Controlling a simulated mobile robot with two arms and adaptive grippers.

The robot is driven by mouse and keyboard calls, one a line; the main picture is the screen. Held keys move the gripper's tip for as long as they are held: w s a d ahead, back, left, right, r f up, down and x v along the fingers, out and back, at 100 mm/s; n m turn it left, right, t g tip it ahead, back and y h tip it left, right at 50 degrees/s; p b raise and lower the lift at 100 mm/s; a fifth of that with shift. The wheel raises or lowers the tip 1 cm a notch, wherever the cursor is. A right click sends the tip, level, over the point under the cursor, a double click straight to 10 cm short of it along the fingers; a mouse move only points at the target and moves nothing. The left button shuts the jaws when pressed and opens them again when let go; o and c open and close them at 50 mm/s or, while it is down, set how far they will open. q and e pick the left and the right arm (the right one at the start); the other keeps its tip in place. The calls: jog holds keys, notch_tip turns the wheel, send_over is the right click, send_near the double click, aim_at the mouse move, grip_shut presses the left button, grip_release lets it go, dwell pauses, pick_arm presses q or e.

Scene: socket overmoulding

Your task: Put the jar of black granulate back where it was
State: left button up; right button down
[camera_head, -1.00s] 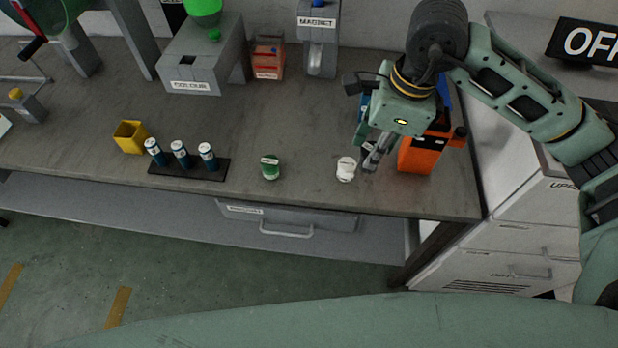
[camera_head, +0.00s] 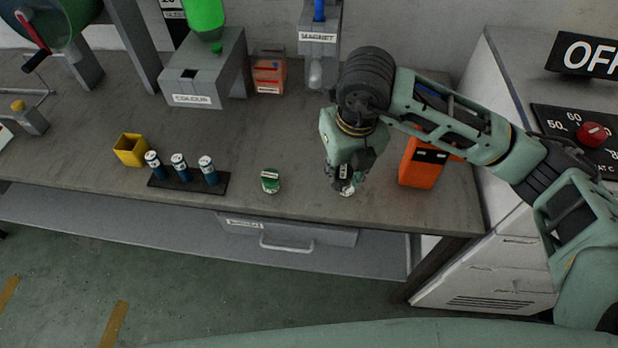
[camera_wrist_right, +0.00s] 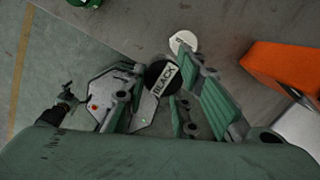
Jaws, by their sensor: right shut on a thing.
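The jar of black granulate shows its dark lid marked BLACK (camera_wrist_right: 160,80) in the right wrist view, between the fingers of my right gripper (camera_wrist_right: 165,98). My right gripper, low over the bench's front right part in the head view (camera_head: 345,182), is shut on this jar. The gripper hides most of the jar from the head. A white-lidded jar (camera_wrist_right: 183,42) is close beside the black lid in the wrist view; in the head view it is mostly covered by the gripper. I cannot tell whether the held jar touches the bench.
A green-lidded jar (camera_head: 270,180) stands to the left. Further left are a dark rack (camera_head: 216,190) with three blue bottles and a yellow cup (camera_head: 130,150). An orange container (camera_head: 421,168) stands close to the right. The bench between the green jar and the COLOUR box (camera_head: 203,75) is clear.

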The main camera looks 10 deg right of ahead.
jog(key=w+a+f+p, duration=0.1)
jog(key=a+f, duration=0.1)
jog(key=w+a+f+p, duration=0.1)
jog(key=w+a+f, duration=0.1)
jog(key=f, duration=0.1)
jog(key=w+a+f+p, duration=0.1)
jog(key=a+f, duration=0.1)
jog(key=f, duration=0.1)
jog(key=shift+w+a, duration=0.15)
jog(key=shift+w, duration=0.15)
jog(key=shift+f, duration=0.25)
jog(key=shift+f, duration=0.1)
jog(key=shift+f+b, duration=0.15)
jog(key=shift+b, duration=0.15)
jog(key=c, duration=1.4)
grip_release()
